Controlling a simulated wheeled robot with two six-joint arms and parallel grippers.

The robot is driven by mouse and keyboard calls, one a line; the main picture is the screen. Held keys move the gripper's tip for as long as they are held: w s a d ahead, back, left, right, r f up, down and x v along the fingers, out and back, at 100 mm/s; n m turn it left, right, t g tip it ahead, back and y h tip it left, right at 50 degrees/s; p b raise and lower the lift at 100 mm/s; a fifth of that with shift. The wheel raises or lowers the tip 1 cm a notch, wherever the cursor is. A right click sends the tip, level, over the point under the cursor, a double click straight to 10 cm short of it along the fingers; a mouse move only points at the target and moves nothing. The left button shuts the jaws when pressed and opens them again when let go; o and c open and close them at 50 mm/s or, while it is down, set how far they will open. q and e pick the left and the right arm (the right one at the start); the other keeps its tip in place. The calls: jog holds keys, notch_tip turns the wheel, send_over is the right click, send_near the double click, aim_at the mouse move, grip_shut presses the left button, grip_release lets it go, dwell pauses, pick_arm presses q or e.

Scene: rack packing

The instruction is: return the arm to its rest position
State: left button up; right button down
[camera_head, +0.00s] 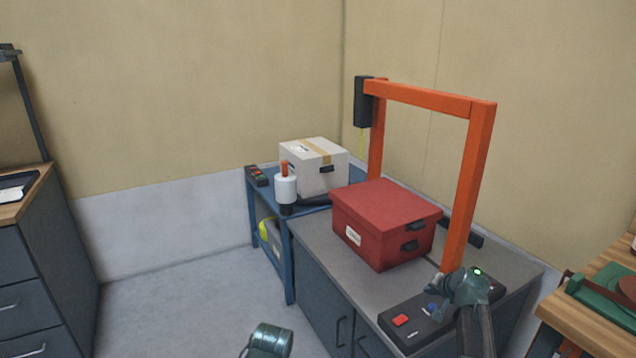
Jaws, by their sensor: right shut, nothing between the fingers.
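My right gripper (452,286) is over the front right part of the grey counter (345,275), just above a black control panel (408,320).
An orange frame (468,180) rises from the counter. A blue stand (289,262) holds a taped carton (308,180) and a white roll with an orange handle (286,188). Drawers (45,260) stand left, a wooden bench (590,325) right. The floor between is clear.

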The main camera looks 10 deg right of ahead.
jog(key=s+a+n, duration=0.1)
jog(key=a, duration=0.2)
jog(key=s+a+f+n+g, duration=0.1)
jog(key=a, duration=0.3)
jog(key=s+a+f+g+y, duration=0.1)
jog(key=a, duration=0.3)
jog(key=shift+a+f+n, duration=0.1)
jog(key=shift+a+n, duration=0.1)
jog(key=shift+n, duration=0.2)
jog(key=s+a+f+n+g+h, duration=0.3)
jog(key=s+a+n+g, duration=0.5)
jog(key=s+a, duration=1.45)
notch_tip(320, 180, up, 18)
jog(key=n+t+p, duration=0.1)
jog(key=p, duration=1.7)
jog(key=shift+s+f+n+y, duration=0.2)
jog(key=shift+n+y, duration=0.1)
jog(key=shift+a, duration=0.1)
